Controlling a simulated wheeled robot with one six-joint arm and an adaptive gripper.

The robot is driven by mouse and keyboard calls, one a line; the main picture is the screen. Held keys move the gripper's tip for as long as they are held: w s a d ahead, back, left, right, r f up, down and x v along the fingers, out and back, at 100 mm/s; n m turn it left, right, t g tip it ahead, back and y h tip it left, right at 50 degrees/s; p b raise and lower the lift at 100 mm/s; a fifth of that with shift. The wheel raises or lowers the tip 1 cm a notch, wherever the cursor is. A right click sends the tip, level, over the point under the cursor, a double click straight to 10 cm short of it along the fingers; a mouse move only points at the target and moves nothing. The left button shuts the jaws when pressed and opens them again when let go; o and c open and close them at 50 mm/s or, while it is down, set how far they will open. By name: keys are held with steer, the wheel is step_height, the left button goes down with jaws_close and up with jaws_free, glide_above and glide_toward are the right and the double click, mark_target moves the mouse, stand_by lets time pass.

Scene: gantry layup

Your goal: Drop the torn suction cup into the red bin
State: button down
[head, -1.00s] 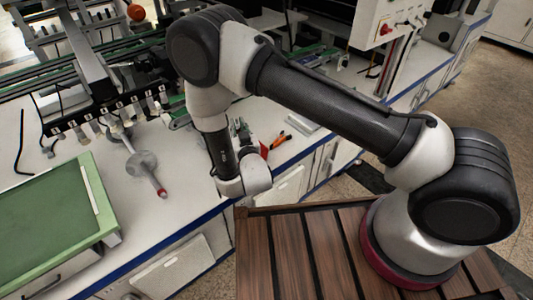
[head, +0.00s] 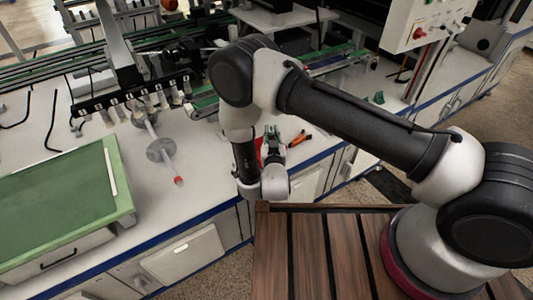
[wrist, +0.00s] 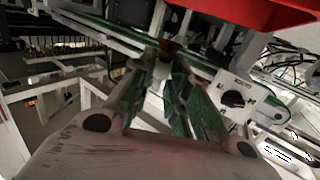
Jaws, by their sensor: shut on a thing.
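My gripper (wrist: 165,85) is shut on a small brown-red cup with a pale stem, the suction cup (wrist: 169,47), at its fingertips in the wrist view. Any tear in it is too small to make out. A large red surface (wrist: 245,14), which looks like the red bin, fills the top right of the wrist view, close to the held cup. Whether the cup is over it or beside it I cannot tell. In the head view only a small red patch (head: 261,148) shows behind my wrist. The held cup cannot be made out there.
Orange-handled pliers (head: 299,139) lie on the white bench near its front edge. A grey disc tool with a red tip (head: 163,151) lies to the left, below the gantry's row of cups (head: 130,98). A green-topped case (head: 60,205) stands at the front left.

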steer(key=c, duration=1.3)
jaws_free()
steer(key=s, duration=0.7)
steer(key=shift+s+d+r, duration=0.15)
steer(key=shift+s+d, duration=0.1)
